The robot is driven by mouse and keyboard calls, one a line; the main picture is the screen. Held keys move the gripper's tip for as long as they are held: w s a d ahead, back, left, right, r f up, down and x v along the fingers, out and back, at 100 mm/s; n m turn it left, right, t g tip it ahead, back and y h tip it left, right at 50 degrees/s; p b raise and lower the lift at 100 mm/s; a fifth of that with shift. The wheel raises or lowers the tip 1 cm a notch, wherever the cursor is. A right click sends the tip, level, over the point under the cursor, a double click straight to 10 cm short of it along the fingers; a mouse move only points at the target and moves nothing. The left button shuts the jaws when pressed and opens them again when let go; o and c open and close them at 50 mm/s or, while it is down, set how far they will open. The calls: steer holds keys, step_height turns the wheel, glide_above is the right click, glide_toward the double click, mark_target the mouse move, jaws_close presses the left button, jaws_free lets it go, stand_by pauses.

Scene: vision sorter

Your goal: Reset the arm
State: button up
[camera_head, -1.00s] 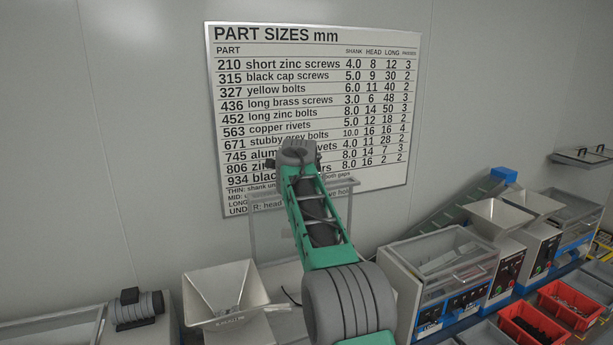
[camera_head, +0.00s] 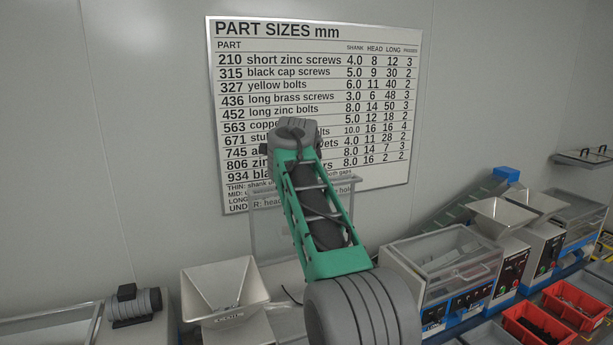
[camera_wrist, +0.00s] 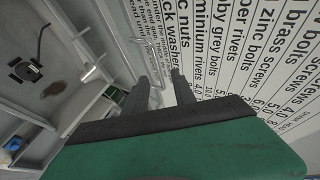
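My arm, with its green link, rises in front of the wall chart in the head view. Its far end covers part of the chart's lower rows, and my gripper's fingers cannot be made out there. In the wrist view my gripper (camera_wrist: 160,77) shows two dark fingers standing apart with a gap between them. Nothing is seen held in the gap. The part sizes chart (camera_head: 315,45) fills the right of the wrist view, tilted.
A metal hopper (camera_head: 222,290) stands below and left of my arm. A clear-lidded machine (camera_head: 445,262) stands to the right, with more hoppers (camera_head: 503,212) beyond. Red bins (camera_head: 537,328) sit at the lower right. A grey motor (camera_head: 134,304) is at the lower left.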

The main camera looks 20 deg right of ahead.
steer(key=shift+s+r, duration=0.1)
steer(key=shift+s, duration=0.1)
steer(key=s+a+f+n+g+y, duration=0.1)
steer(key=s+a+f+n+g, duration=0.1)
steer(key=s+a+f+n, duration=0.3)
steer(key=s+a+f+n+g+y, duration=0.2)
steer(key=s+a+f+n, duration=0.2)
steer(key=s+f+n, duration=0.4)
steer(key=s+a+f+n+g+y, duration=0.1)
steer(key=s+a+f+n, duration=0.4)
steer(key=s+f, duration=1)
steer(key=s+n+g, duration=0.1)
steer(key=s+n, duration=0.1)
steer(key=s, duration=0.9)
steer(key=shift+s+a+f+y+b, duration=0.35)
steer(key=shift+s+f+y, duration=0.05)
steer(key=shift+o, duration=0.3)
